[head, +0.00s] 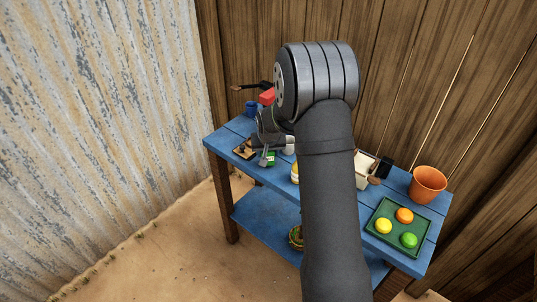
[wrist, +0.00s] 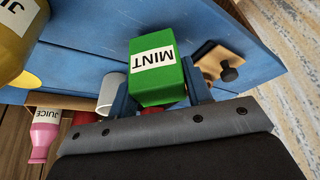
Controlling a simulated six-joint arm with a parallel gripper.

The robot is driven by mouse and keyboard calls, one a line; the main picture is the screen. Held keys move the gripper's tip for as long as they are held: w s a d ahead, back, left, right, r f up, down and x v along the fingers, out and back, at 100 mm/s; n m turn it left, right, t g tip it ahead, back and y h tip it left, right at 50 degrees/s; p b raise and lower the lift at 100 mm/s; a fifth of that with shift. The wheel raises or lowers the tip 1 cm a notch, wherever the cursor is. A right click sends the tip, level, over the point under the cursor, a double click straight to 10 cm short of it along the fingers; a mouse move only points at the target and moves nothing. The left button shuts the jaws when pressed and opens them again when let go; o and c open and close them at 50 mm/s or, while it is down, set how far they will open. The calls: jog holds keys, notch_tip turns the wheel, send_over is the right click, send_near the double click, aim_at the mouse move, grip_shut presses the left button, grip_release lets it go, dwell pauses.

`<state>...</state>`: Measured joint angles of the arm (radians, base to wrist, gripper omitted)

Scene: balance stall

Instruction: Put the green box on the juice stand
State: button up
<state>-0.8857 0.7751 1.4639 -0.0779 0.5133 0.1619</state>
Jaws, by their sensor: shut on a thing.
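The green box (wrist: 157,65), labelled MINT, is between the fingers of my gripper (wrist: 160,95) in the wrist view. My gripper is shut on it. In the head view a small part of the green box (head: 271,159) shows beside my gripper (head: 265,156), over the left part of the blue table. A pink juice bottle (wrist: 44,138) shows at lower left in the wrist view, beside a brown edge. A yellow container with a partly cut-off label (wrist: 18,40) is at upper left. I cannot tell for certain which piece is the juice stand.
The blue table (head: 224,142) holds a wooden board (head: 243,153) near its left end and a blue cup (head: 251,107) behind. A green tray (head: 383,244) with several fruits and an orange pot (head: 427,184) stand at right. My arm hides the table's middle.

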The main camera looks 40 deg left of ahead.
jog(key=shift+f, duration=0.5)
jog(key=shift+f, duration=0.15)
jog(key=o, duration=1)
jog(key=shift+s+r, duration=0.1)
jog(key=shift+r, duration=0.45)
jog(key=v, duration=1.1)
jog(key=shift+d, duration=0.1)
